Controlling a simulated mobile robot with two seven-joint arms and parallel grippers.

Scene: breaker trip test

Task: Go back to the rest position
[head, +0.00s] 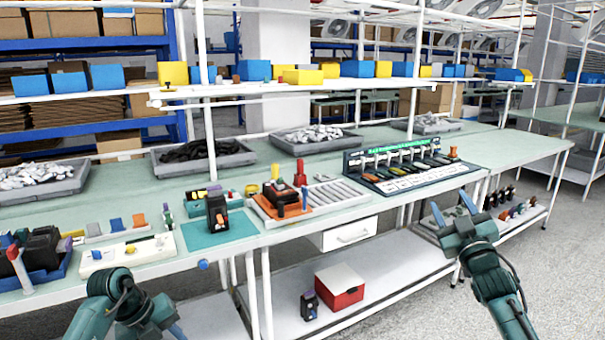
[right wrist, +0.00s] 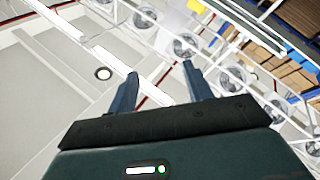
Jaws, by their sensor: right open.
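My right gripper (head: 452,208) is raised at the right of the head view, in front of the bench edge and lower shelf. Its two fingers are spread and nothing is between them; the right wrist view also shows the open fingers (right wrist: 155,88), with ceiling and shelf frames beyond. My left arm is at the lower left, and its gripper (head: 165,318) is partly cut off, so its jaws are unclear. A black breaker (head: 217,213) with an orange lever stands on a teal mat (head: 198,236) on the bench, apart from both grippers.
The workbench (head: 330,205) carries an orange fixture (head: 283,199), a breaker panel (head: 405,165), grey trays of parts (head: 315,149) and a white strip (head: 128,262). A red box (head: 339,292) and a small black device (head: 309,305) sit on the lower shelf. Floor at right is clear.

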